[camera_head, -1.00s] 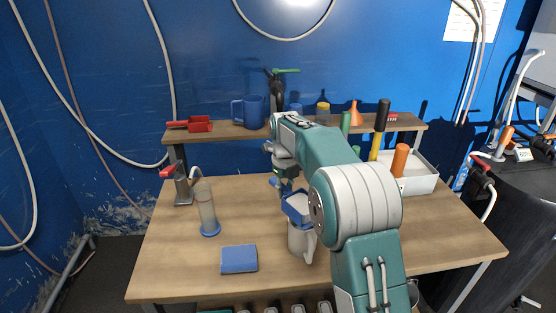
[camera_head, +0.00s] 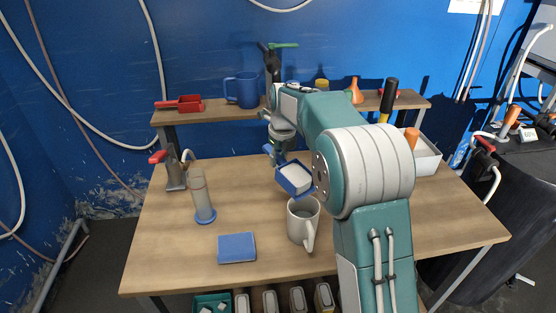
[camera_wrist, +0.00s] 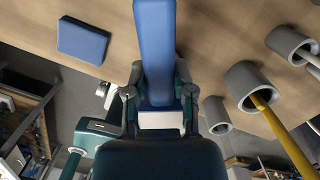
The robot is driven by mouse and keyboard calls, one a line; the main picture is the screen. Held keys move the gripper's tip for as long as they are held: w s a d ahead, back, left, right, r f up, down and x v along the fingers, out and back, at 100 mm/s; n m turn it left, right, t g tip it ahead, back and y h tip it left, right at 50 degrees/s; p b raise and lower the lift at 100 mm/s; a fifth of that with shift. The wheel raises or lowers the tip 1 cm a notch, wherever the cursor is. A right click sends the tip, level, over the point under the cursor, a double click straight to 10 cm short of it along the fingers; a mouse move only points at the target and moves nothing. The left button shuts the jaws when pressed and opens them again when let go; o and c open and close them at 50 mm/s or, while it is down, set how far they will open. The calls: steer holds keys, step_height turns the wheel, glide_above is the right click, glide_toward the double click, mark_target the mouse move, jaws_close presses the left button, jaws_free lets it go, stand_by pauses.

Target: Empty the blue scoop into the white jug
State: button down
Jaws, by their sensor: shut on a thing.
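The blue scoop (camera_head: 282,186) is in the head view, just behind and above the white jug (camera_head: 297,228), apart from it. A white surface shows inside the scoop, which looks tilted a little. The jug stands upright on the table with its handle toward the camera; its inside looks greyish and I cannot tell its contents. My gripper (camera_head: 275,150) is behind the scoop, partly hidden by my arm. In the wrist view my gripper (camera_wrist: 160,100) is shut on the scoop's blue handle (camera_wrist: 156,45).
A blue pad (camera_head: 237,247) lies left of the jug. A clear cylinder with a blue base (camera_head: 203,205) and a tap (camera_head: 175,175) stand further left. The shelf holds a red scoop (camera_head: 180,104) and a blue mug (camera_head: 243,90). A white bin (camera_head: 427,160) is at right.

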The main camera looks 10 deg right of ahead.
steer(key=t, duration=0.1)
steer(key=r+t+y, duration=0.2)
steer(key=shift+s+d+t, duration=0.3)
steer(key=shift+s+d, duration=0.05)
steer(key=shift+s+d+r+t+y, duration=0.2)
steer(key=shift+s+r+t+y, duration=0.2)
steer(key=shift+t, duration=0.3)
steer(key=shift+s+d+r+t+y, duration=0.15)
steer(key=shift+s+r+t+y, duration=0.2)
steer(key=shift+t, duration=0.35)
steer(key=shift+w+f, duration=0.1)
steer(key=shift+s+d+r+t+y, duration=0.3)
steer(key=shift+s+t+y, duration=0.15)
steer(key=shift+t, duration=0.15)
steer(key=shift+s+d+r+t+y, duration=0.3)
steer(key=shift+s+t, duration=0.2)
steer(key=shift+t, duration=0.1)
steer(key=shift+s+d+r+t+y, duration=0.25)
steer(key=shift+s+t+y, duration=0.2)
steer(key=shift+t, duration=0.15)
steer(key=s+d+r+t+y, duration=0.1)
steer(key=s+d+t+y, duration=0.2)
steer(key=s+t, duration=0.3)
steer(key=shift+d, duration=0.2)
steer(key=shift+r+y, duration=0.1)
steer(key=shift+y, duration=0.15)
steer(key=shift+r, duration=0.1)
stand_by(2.1)
